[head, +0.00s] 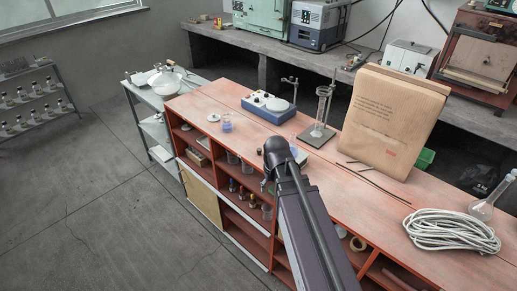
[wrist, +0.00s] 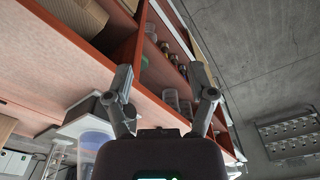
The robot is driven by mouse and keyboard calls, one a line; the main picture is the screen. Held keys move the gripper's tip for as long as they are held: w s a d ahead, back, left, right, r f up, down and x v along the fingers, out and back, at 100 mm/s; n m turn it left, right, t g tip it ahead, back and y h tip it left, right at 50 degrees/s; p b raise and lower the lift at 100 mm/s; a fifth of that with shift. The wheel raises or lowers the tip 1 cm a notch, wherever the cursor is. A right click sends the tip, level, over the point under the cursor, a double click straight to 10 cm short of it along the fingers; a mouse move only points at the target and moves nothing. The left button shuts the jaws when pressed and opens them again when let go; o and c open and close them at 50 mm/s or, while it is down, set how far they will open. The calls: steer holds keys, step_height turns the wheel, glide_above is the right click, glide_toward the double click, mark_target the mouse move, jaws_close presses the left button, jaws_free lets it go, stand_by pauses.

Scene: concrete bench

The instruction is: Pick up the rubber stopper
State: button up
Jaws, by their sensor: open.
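A small dark object (head: 259,151), which may be the rubber stopper, shows on the red bench top just left of my arm's dark elbow in the head view. It is too small to be sure. My gripper (wrist: 162,78) shows in the wrist view with its two fingers spread wide and nothing between them. Beyond the fingers are the bench's front edge and open shelves. I cannot make out a stopper in the wrist view. In the head view my arm hides most of the gripper and part of the bench top.
The bench top (head: 205,105) holds a beaker (head: 226,122), a blue-and-white stirrer (head: 268,104), a cylinder on a stand (head: 320,110), a large cardboard package (head: 388,118), coiled rope (head: 450,230) and a flask (head: 492,200). Its front shelves hold small bottles and jars.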

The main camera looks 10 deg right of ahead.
mark_target(260, 149)
steer(key=w+r+t+p, duration=0.1)
steer(key=w+r+p, duration=0.1)
steer(key=w, duration=0.4)
steer(key=w+d+r+n+p, duration=0.1)
steer(key=w+r+p, duration=0.2)
steer(key=w, duration=0.4)
steer(key=w+r+n+t+p, duration=0.1)
steer(key=w+r+p, duration=0.2)
steer(key=w+r, duration=0.2)
steer(key=shift+w+d+t+y, duration=0.2)
steer(key=shift+w+t+y, duration=0.1)
steer(key=shift+w, duration=0.6)
steer(key=b+x, duration=0.8)
steer(key=shift+f, duration=0.3)
steer(key=shift+a+b+x, duration=0.1)
steer(key=shift+b+x, duration=1.2)
steer(key=shift+a+b+x, duration=0.15)
steer(key=shift+b+x, duration=1.1)
steer(key=shift+x, duration=0.05)
steer(key=c, duration=0.8)
